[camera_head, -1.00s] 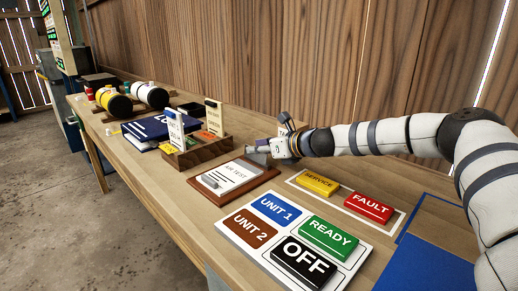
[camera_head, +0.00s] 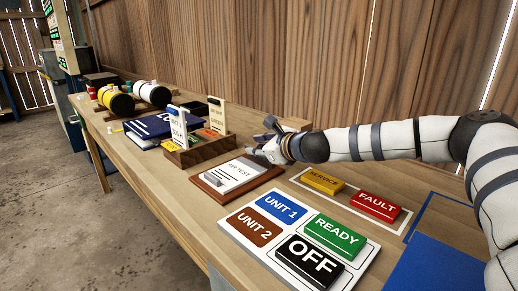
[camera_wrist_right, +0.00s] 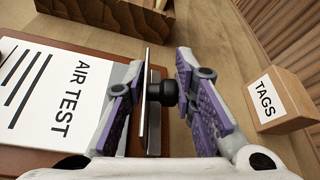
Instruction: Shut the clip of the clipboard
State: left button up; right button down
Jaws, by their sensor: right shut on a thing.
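The clipboard (camera_head: 203,184) is a brown board on the bench holding a white AIR TEST sheet (camera_head: 240,172). In the right wrist view its brown edge (camera_wrist_right: 100,56) and the sheet (camera_wrist_right: 45,95) are at the left. The clip (camera_wrist_right: 150,95) shows there as a thin upright metal plate with a black knob behind it. My right gripper (camera_head: 262,152) is at the clipboard's far right edge. Its purple-padded fingers (camera_wrist_right: 160,78) are on either side of the plate and knob, shut on the clip. The gripper hides the clip in the head view. My left gripper is not in view.
A wooden TAGS block (camera_wrist_right: 272,100) stands just right of the right gripper. A wooden card holder (camera_head: 200,151) is behind the clipboard. A button panel (camera_head: 297,235) and SERVICE and FAULT blocks (camera_head: 375,206) lie in front and to the right.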

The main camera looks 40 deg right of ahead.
jog(key=shift+a+f+n+h, duration=0.1)
jog(key=shift+a+n+h, duration=0.1)
jog(key=shift+n+h, duration=0.3)
dwell(0.3)
jog(key=c, duration=1.4)
grip_release()
jog(key=shift+s, duration=0.1)
jog(key=v, duration=1.2)
